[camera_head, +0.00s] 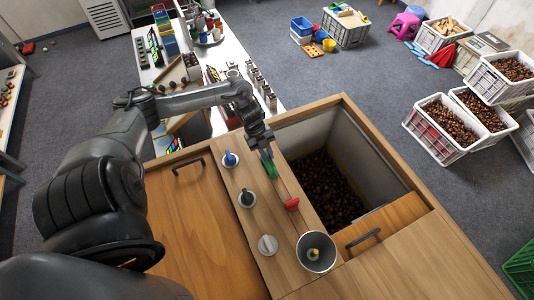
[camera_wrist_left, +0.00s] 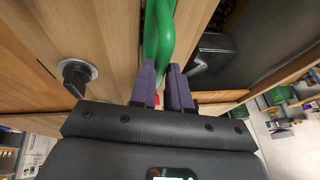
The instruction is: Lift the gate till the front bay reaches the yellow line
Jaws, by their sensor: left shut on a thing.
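My left gripper (camera_head: 267,152) is above the wooden cabinet, at a green handle (camera_head: 269,168) beside the bay opening. In the left wrist view its two purple fingers (camera_wrist_left: 164,90) close around the lower end of the green handle (camera_wrist_left: 158,32). The gate under the handle is not clearly seen. The bay (camera_head: 375,165) has pale walls and dark brown chestnuts (camera_head: 325,186) on its floor. A yellow line (camera_head: 347,172) runs on its inner wall. My right gripper is not in view.
A red handle (camera_head: 291,204), a blue knob (camera_head: 230,158), a black knob (camera_head: 247,197) and a metal cup (camera_head: 316,252) are on the cabinet top. A wooden lid (camera_head: 385,222) with a black handle covers the near end of the bay. Crates of chestnuts (camera_head: 440,128) stand at right.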

